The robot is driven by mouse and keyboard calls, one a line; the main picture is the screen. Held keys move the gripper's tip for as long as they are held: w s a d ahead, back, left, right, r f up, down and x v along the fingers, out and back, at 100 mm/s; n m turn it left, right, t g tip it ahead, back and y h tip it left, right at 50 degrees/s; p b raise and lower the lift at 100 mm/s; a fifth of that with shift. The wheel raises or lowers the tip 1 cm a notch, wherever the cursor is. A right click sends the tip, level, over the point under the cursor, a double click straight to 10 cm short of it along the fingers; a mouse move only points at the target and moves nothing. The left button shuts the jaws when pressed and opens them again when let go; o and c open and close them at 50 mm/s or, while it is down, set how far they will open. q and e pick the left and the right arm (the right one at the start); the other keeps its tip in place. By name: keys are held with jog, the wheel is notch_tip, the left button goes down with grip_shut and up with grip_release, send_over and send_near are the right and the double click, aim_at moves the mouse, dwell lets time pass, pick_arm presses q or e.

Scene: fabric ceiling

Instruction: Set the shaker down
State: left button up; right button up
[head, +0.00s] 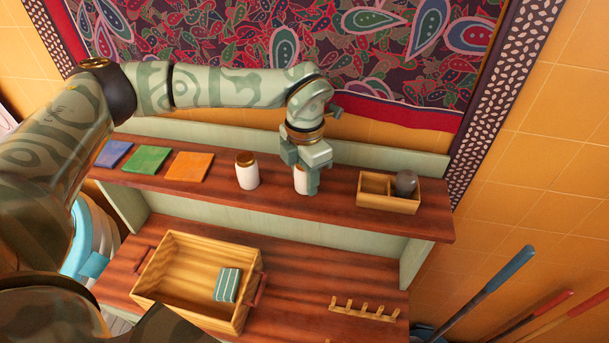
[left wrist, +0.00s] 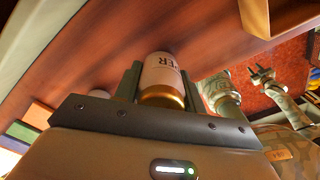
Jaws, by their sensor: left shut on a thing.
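The white shaker (head: 300,180) is between the fingers of my left gripper (head: 303,178), over the right half of the upper shelf. In the left wrist view the shaker (left wrist: 160,74) has a gold cap and dark letters ending in "PER". My left gripper (left wrist: 160,84) is shut on it, one finger on each side. In the head view it looks upright, its lower end at or very close to the shelf; I cannot tell if it touches. My right gripper (left wrist: 262,75) seems to show small in the left wrist view, too small to judge its fingers.
A second white shaker (head: 247,171) stands left on the shelf (head: 335,205), beyond it orange (head: 189,167), green (head: 148,160) and blue (head: 114,154) squares. A divided wooden box (head: 388,205) holding a dark round object is right. Below are a wooden crate (head: 192,307) and peg rack (head: 362,312).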

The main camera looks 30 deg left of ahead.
pick_arm(q)
jog(key=shift+f, duration=0.55)
jog(key=shift+f, duration=0.1)
jog(key=o, duration=1)
jog(key=shift+o, duration=0.2)
notch_tip(320, 180, up, 12)
jog(key=shift+r+b, duration=0.2)
jog(key=shift+b, duration=0.5)
